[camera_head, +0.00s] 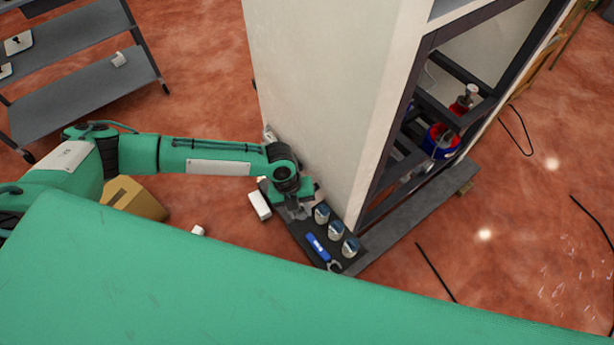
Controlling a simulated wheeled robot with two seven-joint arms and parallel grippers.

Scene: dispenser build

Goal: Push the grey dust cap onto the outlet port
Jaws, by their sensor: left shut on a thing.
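My right gripper is not in view.
Three silvery round jars (336,229) stand in a row on the tray beside a blue-handled wrench (319,246). A white block (260,205) and a cardboard box (136,198) lie left. A grey shelf cart (85,95) stands back left. Black cables cross the red floor at right.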

